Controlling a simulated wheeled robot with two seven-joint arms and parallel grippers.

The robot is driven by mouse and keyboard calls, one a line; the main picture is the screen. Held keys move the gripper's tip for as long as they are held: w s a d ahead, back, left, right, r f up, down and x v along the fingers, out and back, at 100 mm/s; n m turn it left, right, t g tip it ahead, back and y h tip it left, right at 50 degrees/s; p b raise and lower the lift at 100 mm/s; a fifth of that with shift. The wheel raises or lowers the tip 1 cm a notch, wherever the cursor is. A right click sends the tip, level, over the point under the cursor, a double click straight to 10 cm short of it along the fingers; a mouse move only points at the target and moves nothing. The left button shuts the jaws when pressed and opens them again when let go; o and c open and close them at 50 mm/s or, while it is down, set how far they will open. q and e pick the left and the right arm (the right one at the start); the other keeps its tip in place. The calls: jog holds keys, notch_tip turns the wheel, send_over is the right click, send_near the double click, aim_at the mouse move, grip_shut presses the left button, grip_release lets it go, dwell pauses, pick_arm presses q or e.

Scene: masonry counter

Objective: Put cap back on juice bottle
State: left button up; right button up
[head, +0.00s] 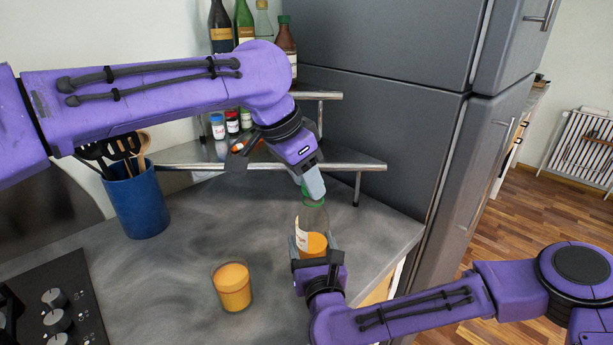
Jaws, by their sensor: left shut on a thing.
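The juice bottle (313,222) is clear, with orange juice in its lower part and a pale label. It stands on the grey counter (180,270). A green cap (313,203) is at the bottle's mouth, below the fingers of my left gripper (313,186), which is shut on it. I cannot tell whether the cap sits on the neck or just above it. My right gripper (313,246) has its fingers on both sides of the lower bottle. Whether they press on it is not clear.
A glass of orange juice (232,287) stands left of the bottle. A blue utensil pot (138,203) and the stove (52,310) are further left. A metal-railed shelf (340,167) with bottles and jars stands behind. The grey fridge (400,120) is at the right.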

pick_arm(q)
jog(key=shift+f, duration=0.6)
